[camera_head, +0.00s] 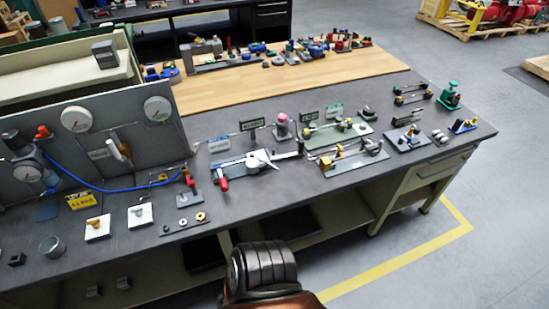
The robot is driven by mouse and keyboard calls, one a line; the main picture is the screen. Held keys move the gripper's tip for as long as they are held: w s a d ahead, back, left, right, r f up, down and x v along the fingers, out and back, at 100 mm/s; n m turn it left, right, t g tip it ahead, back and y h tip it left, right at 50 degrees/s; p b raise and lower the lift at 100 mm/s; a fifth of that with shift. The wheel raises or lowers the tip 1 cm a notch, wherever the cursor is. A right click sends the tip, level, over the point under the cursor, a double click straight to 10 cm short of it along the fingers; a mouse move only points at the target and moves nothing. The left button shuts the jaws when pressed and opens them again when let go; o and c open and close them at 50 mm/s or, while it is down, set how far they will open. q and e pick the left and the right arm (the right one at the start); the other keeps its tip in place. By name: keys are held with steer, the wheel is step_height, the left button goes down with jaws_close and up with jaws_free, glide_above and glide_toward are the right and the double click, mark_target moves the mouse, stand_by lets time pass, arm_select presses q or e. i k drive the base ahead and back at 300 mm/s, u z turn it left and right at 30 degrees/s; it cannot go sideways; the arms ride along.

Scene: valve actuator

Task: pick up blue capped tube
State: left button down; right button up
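I cannot pick out a blue capped tube for certain. Small blue parts (317,50) stand among other items on the wooden worktop at the back, too small to identify. A blue hose (110,189) runs in front of the grey gauge panel on the left. A blue and yellow piece (463,126) lies near the right end of the dark bench. Neither gripper shows in the head view. A dark ribbed part with orange-brown below it, probably mine, shows at the bottom centre and hides a little of the bench's lower shelf.
The dark bench (285,205) carries a lever fixture (250,162), a brass-fitted fixture (350,156), two white square plates (140,214) and a grey cup (52,246). The gauge panel (105,150) stands upright at left. Bare bench lies along the front edge; open floor is at right.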

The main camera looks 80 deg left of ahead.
mark_target(236, 162)
steer(key=i, duration=1.25)
steer(key=u, duration=3.9)
